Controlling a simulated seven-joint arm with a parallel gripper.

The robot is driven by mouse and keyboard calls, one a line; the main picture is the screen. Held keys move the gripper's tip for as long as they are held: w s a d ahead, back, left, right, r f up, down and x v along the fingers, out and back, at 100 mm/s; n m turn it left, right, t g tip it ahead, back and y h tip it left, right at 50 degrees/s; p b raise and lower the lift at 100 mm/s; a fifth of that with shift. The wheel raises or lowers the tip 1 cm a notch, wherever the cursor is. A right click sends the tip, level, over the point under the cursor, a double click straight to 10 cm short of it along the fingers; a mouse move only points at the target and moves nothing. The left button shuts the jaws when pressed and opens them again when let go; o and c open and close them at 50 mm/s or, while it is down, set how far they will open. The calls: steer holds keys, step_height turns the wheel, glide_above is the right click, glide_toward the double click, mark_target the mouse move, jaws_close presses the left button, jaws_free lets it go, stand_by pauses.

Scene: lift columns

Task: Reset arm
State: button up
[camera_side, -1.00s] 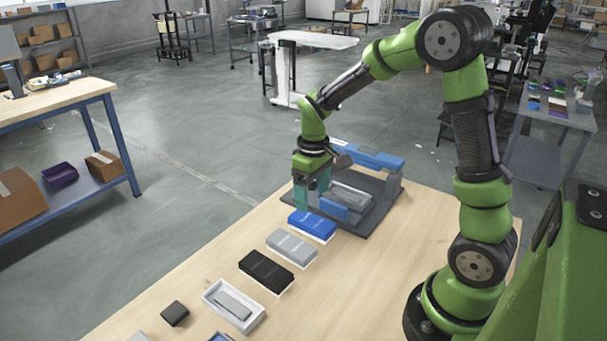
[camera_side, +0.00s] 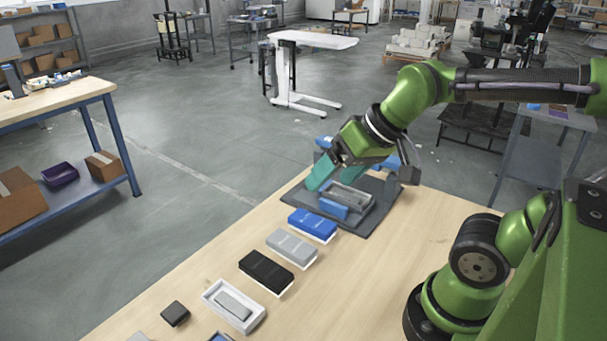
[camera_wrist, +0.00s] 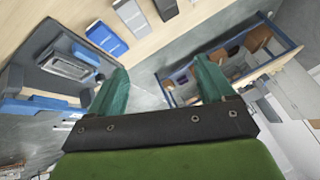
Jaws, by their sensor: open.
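My green arm carries my gripper (camera_side: 333,174), with two teal fingers, raised above the far end of the wooden table. The fingers are spread apart and tilted down to the left. In the wrist view my gripper (camera_wrist: 162,90) shows both fingers well apart with nothing between them. Below it in the side view is a dark grey fixture (camera_side: 385,206) with blue parts and a grey tray (camera_side: 349,196) in it. The gripper appears clear of the fixture. The fixture also shows at the left of the wrist view (camera_wrist: 45,80).
A row on the wooden table (camera_side: 385,275) holds a blue box (camera_side: 312,225), a grey box (camera_side: 291,246), a black box (camera_side: 266,272) and a white tray (camera_side: 234,306) with a grey piece inside. A small black block (camera_side: 175,313) lies nearby. The table's right part is clear.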

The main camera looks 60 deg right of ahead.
steer(key=shift+s+a+t, duration=0.3)
steer(key=shift+s+a, duration=0.05)
steer(key=shift+s, duration=0.35)
steer(key=shift+r, duration=0.1)
stand_by(0.4)
